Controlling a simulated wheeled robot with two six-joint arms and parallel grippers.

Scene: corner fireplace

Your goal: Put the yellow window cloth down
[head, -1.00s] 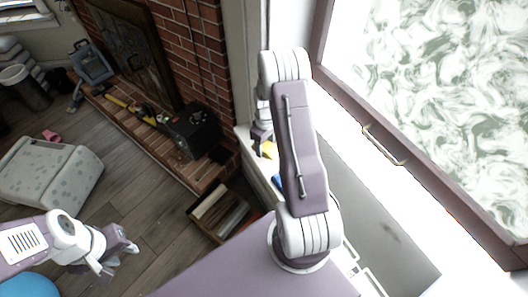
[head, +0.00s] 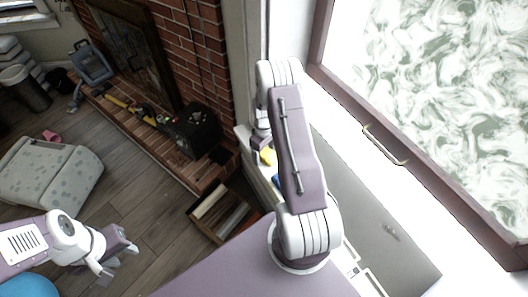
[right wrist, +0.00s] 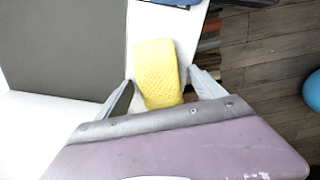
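The yellow window cloth (right wrist: 157,75) lies on a white ledge (right wrist: 203,18) in the right wrist view. It sits between the two spread fingers of my right gripper (right wrist: 162,88), with a gap at its sides near the fingertips. In the head view a small part of the cloth (head: 268,156) shows beside my right arm, which hides the rest. My left gripper (head: 118,262) is open and empty over the floor at the lower left.
A window with a brown frame and a handle (head: 385,146) stands at the right. A blue item (head: 276,181) lies near the cloth. A crate (head: 222,213) is on the floor below the ledge. A brick fireplace (head: 208,70) and a grey spotted box (head: 50,175) are further left.

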